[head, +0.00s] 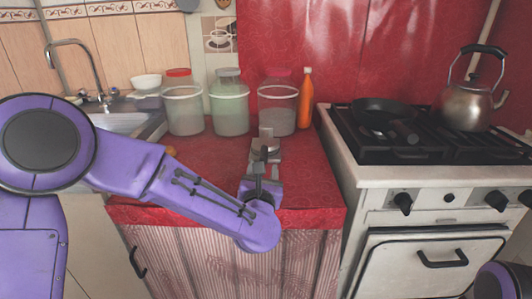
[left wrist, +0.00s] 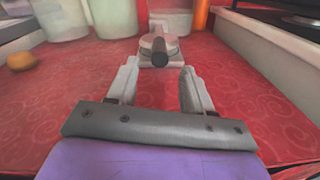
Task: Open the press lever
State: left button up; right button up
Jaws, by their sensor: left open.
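The press (head: 267,143), small and pale grey, stands on the red counter, partly hidden behind my left gripper in the head view. In the left wrist view the press (left wrist: 147,62) is straight ahead, with a rounded top. Its lever (left wrist: 160,52) shows as a dark-tipped stub pointing towards me. My left gripper (head: 262,160) is in front of the press, low over the counter. In the left wrist view its two fingers (left wrist: 160,76) are spread, with the lever tip beyond and between them. No contact shows. My right gripper is out of view.
Several jars (head: 229,108) and an orange bottle (head: 305,97) line the back of the red counter (head: 205,155). A stove (head: 445,175) with a pan (head: 375,112) and kettle (head: 467,104) is on the right. A small orange fruit (left wrist: 22,61) lies on the left.

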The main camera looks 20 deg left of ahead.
aim_at(264, 153)
pick_arm(q)
jog(key=x, duration=0.8)
